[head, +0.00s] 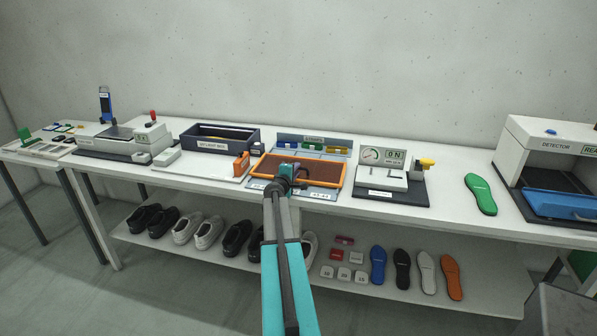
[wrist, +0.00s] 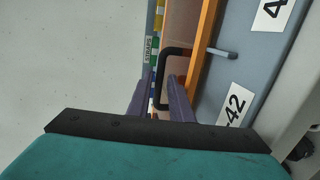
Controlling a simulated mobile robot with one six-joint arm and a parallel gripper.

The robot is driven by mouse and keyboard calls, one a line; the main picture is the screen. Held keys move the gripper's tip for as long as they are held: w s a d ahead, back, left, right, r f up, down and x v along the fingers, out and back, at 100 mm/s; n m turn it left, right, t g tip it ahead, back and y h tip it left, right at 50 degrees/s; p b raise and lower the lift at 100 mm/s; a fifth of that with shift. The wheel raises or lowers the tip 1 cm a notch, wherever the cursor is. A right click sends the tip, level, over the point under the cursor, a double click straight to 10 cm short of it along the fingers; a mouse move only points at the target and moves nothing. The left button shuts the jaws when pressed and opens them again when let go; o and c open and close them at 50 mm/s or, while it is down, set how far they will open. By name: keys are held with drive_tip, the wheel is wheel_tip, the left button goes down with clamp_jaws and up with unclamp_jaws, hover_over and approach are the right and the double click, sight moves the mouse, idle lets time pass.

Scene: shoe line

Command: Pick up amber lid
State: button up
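The amber lid (head: 318,173) is a flat orange-framed panel with a brownish middle on the blue-grey station in the middle of the bench. Its orange edge (wrist: 203,45) runs down the wrist view, with a black bracket-shaped handle (wrist: 161,75) beside it. My gripper (wrist: 160,98) has its two purple fingers apart, one on each side of the handle. A gap seems to show between the handle and each finger. In the head view my arm reaches over the front of the lid, and my gripper (head: 287,172) hides part of it.
A dark blue box (head: 219,133) stands left of the station. A gauge device (head: 385,165) with a yellow knob is close on its right. A green insole (head: 480,193) lies farther right, before the detector (head: 551,150).

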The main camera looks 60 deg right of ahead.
clamp_jaws()
idle(1.3)
